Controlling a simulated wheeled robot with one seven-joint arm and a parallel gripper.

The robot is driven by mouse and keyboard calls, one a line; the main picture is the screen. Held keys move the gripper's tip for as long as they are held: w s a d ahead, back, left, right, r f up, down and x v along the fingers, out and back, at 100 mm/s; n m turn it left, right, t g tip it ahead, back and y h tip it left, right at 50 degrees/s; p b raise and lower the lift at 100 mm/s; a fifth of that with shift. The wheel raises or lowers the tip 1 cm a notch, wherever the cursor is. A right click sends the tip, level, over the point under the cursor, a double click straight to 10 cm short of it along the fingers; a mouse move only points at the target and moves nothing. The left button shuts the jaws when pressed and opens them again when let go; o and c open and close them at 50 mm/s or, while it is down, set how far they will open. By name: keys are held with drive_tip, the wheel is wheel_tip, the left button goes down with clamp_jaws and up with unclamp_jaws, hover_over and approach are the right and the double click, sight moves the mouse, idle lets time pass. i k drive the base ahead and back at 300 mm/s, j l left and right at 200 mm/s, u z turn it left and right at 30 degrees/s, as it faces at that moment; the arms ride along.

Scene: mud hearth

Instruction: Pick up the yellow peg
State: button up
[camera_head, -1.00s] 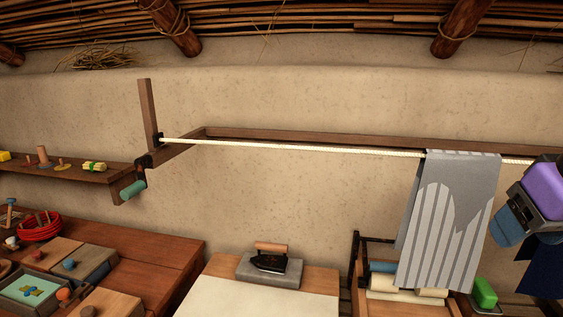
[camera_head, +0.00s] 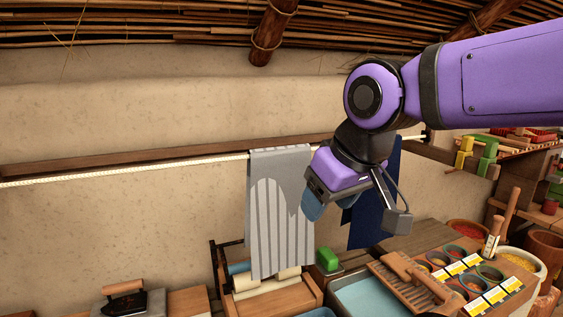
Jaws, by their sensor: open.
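A yellow peg-like piece (camera_head: 464,153) stands at the right, beside a similar green one (camera_head: 485,155), near the edge of a wooden shelf. It is well to the right of my gripper and lies apart from it. The view is too small to show its exact shape.
A grey striped cloth (camera_head: 268,215) and a navy cloth (camera_head: 374,215) hang on the rope line (camera_head: 120,172). Below are a flat iron (camera_head: 124,298), a green block (camera_head: 328,260), a water basin (camera_head: 365,300), a wooden washboard (camera_head: 412,290) and several small bowls.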

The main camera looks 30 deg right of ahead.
sight(466, 147)
drive_tip(key=k+l+z, duration=0.15)
drive_tip(key=z, duration=0.3)
drive_tip(key=k+l+z, duration=0.15)
drive_tip(key=z, duration=0.3)
drive_tip(key=k+l+z, duration=0.1)
drive_tip(key=l+z, duration=0.2)
drive_tip(key=z, duration=0.2)
drive_tip(key=i+j+z, duration=0.1)
drive_tip(key=i+j, duration=0.15)
